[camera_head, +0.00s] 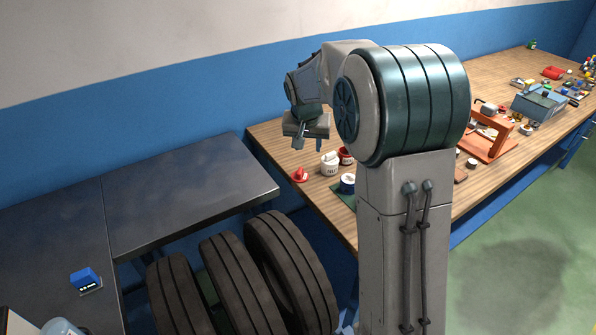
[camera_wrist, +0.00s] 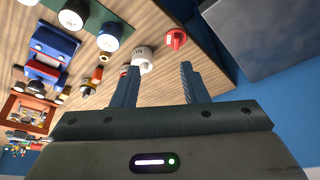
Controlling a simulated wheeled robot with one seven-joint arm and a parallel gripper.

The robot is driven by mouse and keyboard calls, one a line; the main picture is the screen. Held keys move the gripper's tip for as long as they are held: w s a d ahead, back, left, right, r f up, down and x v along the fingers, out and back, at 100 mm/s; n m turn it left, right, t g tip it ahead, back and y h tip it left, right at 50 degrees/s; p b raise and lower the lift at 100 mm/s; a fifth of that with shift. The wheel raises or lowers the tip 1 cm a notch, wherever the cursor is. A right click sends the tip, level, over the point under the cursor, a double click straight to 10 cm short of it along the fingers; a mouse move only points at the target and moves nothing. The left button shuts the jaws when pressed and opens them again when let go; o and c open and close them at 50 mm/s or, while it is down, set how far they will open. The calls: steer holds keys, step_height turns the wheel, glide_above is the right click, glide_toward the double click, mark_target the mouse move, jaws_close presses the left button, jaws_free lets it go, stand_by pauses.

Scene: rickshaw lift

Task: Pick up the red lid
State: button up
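The red lid (camera_head: 299,175) lies on the wooden workbench near its left edge. My gripper (camera_head: 310,148) points down above the bench, apart from the lid. In the wrist view my gripper (camera_wrist: 158,70) has its two fingers spread with nothing held between them. A white jar with dark lettering (camera_head: 330,168) stands right of the lid.
A red can (camera_head: 346,154) and a blue-sided can (camera_head: 347,183) stand near the jar. An orange press frame (camera_head: 490,137) and a blue toolbox (camera_head: 540,102) are farther along the bench (camera_head: 270,131). A dark metal table (camera_head: 190,190) and several tires (camera_head: 285,270) lie left and in front.

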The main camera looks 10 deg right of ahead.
steer(key=w+a+f+m, duration=0.1)
steer(key=w+f, duration=0.7)
steer(key=w, duration=0.1)
steer(key=p, duration=0.2)
glide_above(300, 170)
steer(key=s, duration=0.2)
steer(key=shift+h, duration=0.3)
steer(key=f, duration=0.5)
steer(key=a+f, duration=0.1)
steer(key=f, duration=0.2)
steer(key=shift+s, duration=0.2)
steer(key=shift+p+x, duration=1.2)
steer(key=shift+x, duration=1.5)
jaws_close()
